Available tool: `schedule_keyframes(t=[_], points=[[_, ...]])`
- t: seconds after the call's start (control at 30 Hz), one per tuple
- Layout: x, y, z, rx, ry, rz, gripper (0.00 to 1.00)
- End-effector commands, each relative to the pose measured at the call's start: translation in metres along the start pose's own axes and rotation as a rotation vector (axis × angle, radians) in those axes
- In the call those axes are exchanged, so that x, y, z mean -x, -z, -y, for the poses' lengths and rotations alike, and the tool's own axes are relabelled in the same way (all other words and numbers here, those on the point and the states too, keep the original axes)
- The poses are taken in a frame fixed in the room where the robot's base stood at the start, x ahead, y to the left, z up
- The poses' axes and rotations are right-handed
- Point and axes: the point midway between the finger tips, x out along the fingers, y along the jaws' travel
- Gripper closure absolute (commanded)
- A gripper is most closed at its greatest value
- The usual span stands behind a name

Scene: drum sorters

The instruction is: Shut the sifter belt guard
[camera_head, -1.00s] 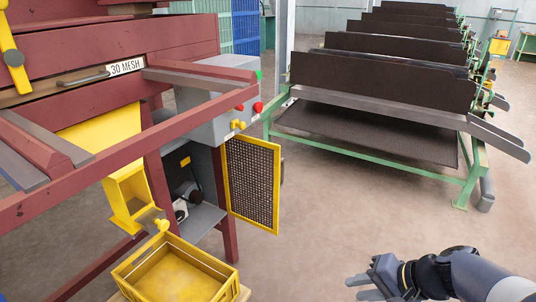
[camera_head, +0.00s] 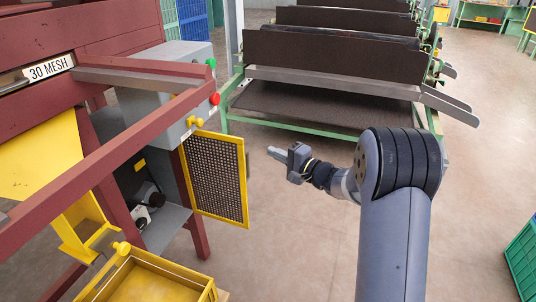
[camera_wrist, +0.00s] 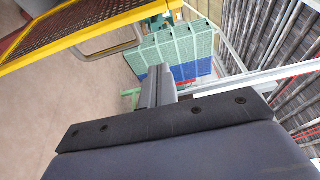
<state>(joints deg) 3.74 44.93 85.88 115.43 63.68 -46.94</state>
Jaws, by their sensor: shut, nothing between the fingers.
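The sifter belt guard (camera_head: 216,177) is a yellow-framed mesh door. It stands swung open on the right side of the dark red sifter (camera_head: 110,146). Behind it, the grey cabinet opening (camera_head: 157,205) shows a motor and pulley. My gripper (camera_head: 272,152) is to the right of the guard's free edge, at about its upper height, shut and empty. In the wrist view my gripper (camera_wrist: 158,78) points toward the background, and the guard (camera_wrist: 70,28) crosses the upper left, with a grey handle (camera_wrist: 112,48) below its frame. No contact with the guard shows.
A grey control box (camera_head: 175,95) with green, red and yellow buttons hangs above the guard. A yellow bin (camera_head: 150,285) sits below the chute. Green-framed dark tables (camera_head: 330,70) stand behind. A green crate (camera_head: 522,255) is at right. Floor right of the guard is clear.

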Motion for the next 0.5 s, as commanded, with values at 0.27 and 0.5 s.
schedule_keyframes(t=[0.27,0.5], points=[[-0.058,-0.002,-0.002,0.0,0.0,0.005,1.0],[-0.072,-0.017,-0.001,-0.001,-0.001,0.002,1.0]])
